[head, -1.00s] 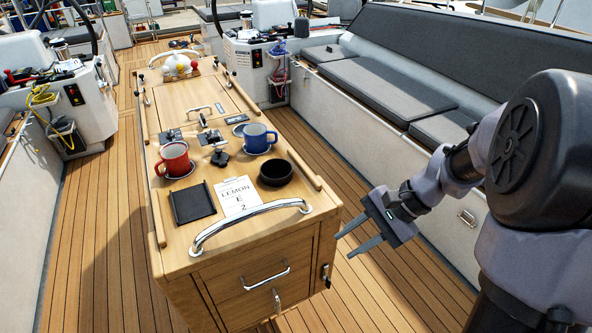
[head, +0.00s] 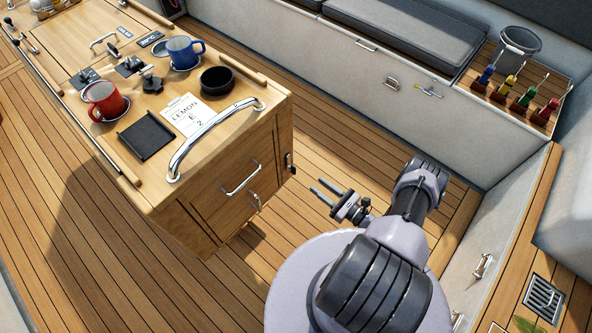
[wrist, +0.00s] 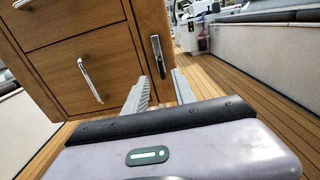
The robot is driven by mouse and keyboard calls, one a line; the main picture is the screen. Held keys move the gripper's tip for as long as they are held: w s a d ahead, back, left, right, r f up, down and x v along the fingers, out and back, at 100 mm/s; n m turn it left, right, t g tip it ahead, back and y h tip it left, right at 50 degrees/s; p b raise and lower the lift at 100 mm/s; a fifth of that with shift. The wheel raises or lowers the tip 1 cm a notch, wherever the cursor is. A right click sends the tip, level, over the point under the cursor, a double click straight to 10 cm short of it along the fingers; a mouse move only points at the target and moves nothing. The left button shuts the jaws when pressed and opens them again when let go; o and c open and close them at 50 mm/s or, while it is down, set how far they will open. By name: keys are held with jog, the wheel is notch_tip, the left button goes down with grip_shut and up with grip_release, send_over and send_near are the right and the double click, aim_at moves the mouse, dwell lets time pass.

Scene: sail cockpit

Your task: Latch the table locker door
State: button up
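The wooden table (head: 150,195) has panels with metal handles on its near end. A dark upright latch (head: 290,163) sits at the right corner of that end. It also shows in the wrist view (wrist: 157,56), on a narrow wooden strip right of the panels. I cannot tell the locker door's outline or whether the latch is engaged. My gripper (head: 315,186) is open and empty, right of the latch and apart from it in the head view. In the wrist view its fingers (wrist: 160,77) point toward the strip, with the latch above and between the tips.
A red mug (head: 104,101), blue mug (head: 181,53), black bowl (head: 217,80), black tray (head: 146,136) and label card (head: 186,113) are on the table. A curved metal rail (head: 215,137) crosses its near end. Bare deck (head: 330,150) separates the table from the right bench (head: 370,65).

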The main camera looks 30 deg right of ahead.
aim_at(295, 169)
jog(key=b+x, duration=0.1)
jog(key=x, duration=1)
jog(key=shift+b, duration=0.35)
grip_shut()
dwell(0.6)
